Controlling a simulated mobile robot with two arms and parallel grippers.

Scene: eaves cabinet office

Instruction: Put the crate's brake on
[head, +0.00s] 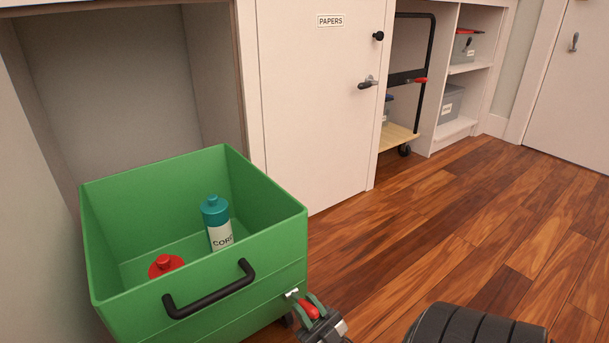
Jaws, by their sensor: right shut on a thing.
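The green crate (190,298) stands at the left, partly in front of an open bay, with a black handle (210,295) on its near side. My right gripper (313,315) is at the crate's lower right corner. It is shut on a small red brake lever (308,309); the fingers partly cover it, so its exact position is hard to tell. The crate's underside is mostly out of frame. My left gripper is not in view.
A white door marked PAPERS (322,110) is shut behind the crate. A trolley (399,137) with a black frame stands in the bay to its right, beside shelves with grey boxes (451,102). The wooden floor (450,220) at the right is clear.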

